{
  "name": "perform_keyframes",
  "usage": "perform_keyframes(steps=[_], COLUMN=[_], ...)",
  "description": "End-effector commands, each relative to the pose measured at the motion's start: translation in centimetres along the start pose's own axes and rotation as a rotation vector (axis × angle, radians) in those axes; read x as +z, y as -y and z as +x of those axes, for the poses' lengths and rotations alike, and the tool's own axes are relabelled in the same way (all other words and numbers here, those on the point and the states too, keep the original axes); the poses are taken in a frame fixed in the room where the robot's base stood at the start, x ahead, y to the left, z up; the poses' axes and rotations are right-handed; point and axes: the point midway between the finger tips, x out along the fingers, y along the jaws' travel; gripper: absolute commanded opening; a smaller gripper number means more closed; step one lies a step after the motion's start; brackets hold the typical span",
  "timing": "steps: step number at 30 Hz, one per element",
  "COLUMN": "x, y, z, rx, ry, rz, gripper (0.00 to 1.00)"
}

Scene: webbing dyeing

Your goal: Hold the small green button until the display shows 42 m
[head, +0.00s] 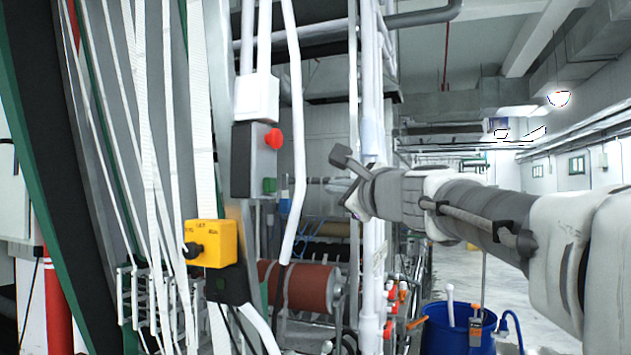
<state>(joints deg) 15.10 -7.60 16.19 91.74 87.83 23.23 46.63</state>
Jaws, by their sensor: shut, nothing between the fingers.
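A small green button (269,185) sits on the side of a grey control box (245,160), below a red mushroom button (273,138). No display that I can read shows in this view. My arm reaches in from the right, and my gripper (343,163) is at its left end, to the right of the box and apart from the green button. The gripper is seen at an angle and small; it is shut and holds nothing.
White webbing strands (150,130) hang at left. A yellow switch box (211,243) with a black knob sits below the control box. White pipes (371,120) stand close behind my gripper. A red-brown roller (305,287) and blue bin (455,325) are lower down.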

Motion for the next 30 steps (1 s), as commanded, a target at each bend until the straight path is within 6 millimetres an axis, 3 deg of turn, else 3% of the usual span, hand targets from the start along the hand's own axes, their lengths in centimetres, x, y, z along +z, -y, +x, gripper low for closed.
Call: perform_keyframes(steps=[16, 30], x=[0.8, 3.9], y=[0.1, -2.9], z=[0.6, 4.8], rx=[-0.008, -0.007], ry=[0.009, 0.009], rz=[0.010, 0.011], gripper=[0.00, 0.00])
